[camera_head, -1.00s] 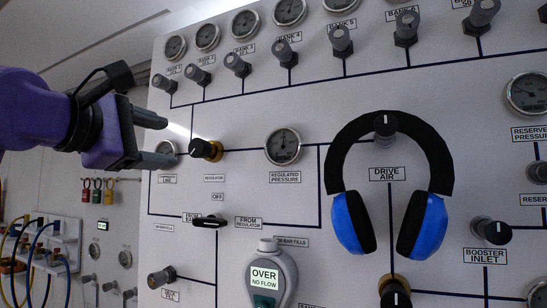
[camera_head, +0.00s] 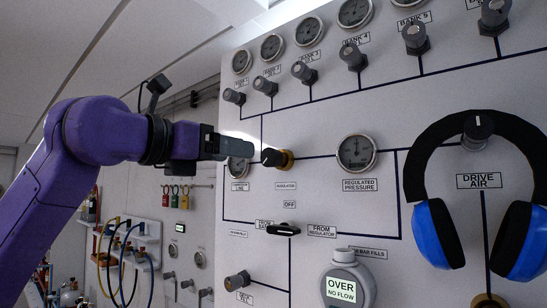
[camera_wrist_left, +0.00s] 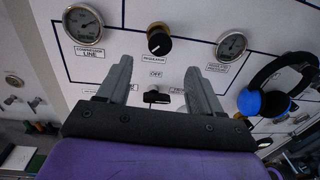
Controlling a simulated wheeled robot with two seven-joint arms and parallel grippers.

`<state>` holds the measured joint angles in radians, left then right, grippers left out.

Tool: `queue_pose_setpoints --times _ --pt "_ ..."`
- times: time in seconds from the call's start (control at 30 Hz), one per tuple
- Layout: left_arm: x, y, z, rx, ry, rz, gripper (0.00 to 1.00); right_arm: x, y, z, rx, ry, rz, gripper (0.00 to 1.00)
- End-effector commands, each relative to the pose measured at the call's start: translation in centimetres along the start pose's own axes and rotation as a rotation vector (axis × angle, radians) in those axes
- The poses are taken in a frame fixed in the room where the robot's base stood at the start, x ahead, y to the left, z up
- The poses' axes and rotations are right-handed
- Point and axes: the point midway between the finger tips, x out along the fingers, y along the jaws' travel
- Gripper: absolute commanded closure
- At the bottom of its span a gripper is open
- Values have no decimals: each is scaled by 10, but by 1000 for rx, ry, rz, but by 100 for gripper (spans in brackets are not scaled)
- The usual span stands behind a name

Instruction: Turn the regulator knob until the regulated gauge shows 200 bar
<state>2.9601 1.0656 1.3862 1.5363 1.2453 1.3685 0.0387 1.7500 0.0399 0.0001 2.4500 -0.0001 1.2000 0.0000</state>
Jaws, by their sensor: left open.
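The regulator knob (camera_head: 272,157) is black with a brass collar, on the white panel above its REGULATOR label. The regulated pressure gauge (camera_head: 356,153) is to its right; its needle points about straight up, but the value is too small to read. My left gripper (camera_head: 224,150) is in front of the panel, left of the knob and apart from it. In the left wrist view its two fingers (camera_wrist_left: 158,80) are spread and empty, with the knob (camera_wrist_left: 159,41) beyond and between them, and the gauge (camera_wrist_left: 231,46) to the right. My right gripper is not in view.
Blue and black ear defenders (camera_head: 437,232) hang over the drive air knob. A black selector handle (camera_head: 283,229) sits below the regulator. A grey handheld meter (camera_head: 347,283) reads OVER, NO FLOW. Bank knobs and gauges line the top. Hoses (camera_head: 122,255) hang at left.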

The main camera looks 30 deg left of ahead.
Motion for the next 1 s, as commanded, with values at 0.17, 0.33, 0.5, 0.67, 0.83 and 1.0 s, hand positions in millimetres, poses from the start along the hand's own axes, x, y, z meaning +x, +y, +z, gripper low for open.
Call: queue_pose_setpoints --times 0.17,0.33,0.5,0.67,0.83,1.0 --pt "23 0 5 -28 3 2 35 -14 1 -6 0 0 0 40" --pt "62 0 7 -25 3 1 35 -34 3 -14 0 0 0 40" --pt "93 0 4 -26 3 1 35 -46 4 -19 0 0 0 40" --pt "104 0 1 -26 0 1 35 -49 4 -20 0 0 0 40" --pt "105 0 0 -25 -1 1 35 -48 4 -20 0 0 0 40" --pt "105 0 0 -25 -1 1 70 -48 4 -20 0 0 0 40"
